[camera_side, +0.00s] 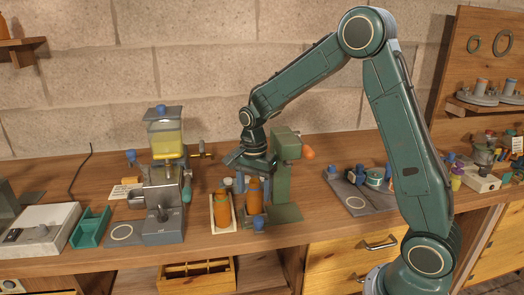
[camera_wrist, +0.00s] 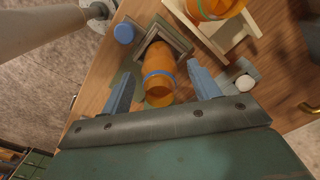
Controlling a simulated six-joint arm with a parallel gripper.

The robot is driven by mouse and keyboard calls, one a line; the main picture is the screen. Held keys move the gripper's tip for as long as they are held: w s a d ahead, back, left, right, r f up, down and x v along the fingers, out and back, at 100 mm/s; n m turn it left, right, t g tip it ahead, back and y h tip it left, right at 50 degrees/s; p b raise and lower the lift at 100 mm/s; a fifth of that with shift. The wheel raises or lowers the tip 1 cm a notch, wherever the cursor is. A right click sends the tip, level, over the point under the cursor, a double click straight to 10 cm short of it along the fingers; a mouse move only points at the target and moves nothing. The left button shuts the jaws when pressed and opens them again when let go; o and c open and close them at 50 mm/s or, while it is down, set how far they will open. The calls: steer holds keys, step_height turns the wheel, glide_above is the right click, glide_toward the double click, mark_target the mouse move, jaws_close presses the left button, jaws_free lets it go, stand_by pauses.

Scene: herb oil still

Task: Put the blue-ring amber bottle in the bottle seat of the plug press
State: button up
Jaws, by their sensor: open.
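The amber bottle with a blue ring (camera_wrist: 158,62) stands with its base inside the square grey bottle seat (camera_wrist: 182,38) in the wrist view. In the side view the bottle (camera_side: 254,197) stands at the front of the green plug press (camera_side: 283,180). My gripper (camera_wrist: 161,72) is open, with one blue-grey finger on each side of the bottle and a visible gap at both sides. The bottle's open mouth points toward the wrist camera. In the side view my gripper (camera_side: 252,180) is just above and around the bottle's top.
A cream tray (camera_side: 212,229) left of the press holds another amber bottle (camera_side: 222,212). A blue cap (camera_wrist: 124,33) is beside the seat, and a white plug (camera_wrist: 245,83) is near the right finger. A filling machine (camera_side: 163,190) stands further left. The press's orange knob (camera_side: 308,153) sticks out right.

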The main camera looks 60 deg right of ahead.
mark_target(256, 189)
step_height(256, 189, up, 10)
steer(key=shift+f, duration=0.1)
stand_by(0.4)
steer(key=shift+s, duration=0.1)
stand_by(0.4)
steer(key=s+a+r+n+t, duration=0.35)
steer(key=s+r+n, duration=0.4)
steer(key=s, duration=0.45)
steer(key=s+a+f+n+t, duration=0.1)
steer(key=s+a+n+t, duration=0.1)
steer(key=s+n, duration=0.7)
steer(key=s+a, duration=0.1)
steer(key=s, duration=0.1)
steer(key=shift+s+f, duration=0.35)
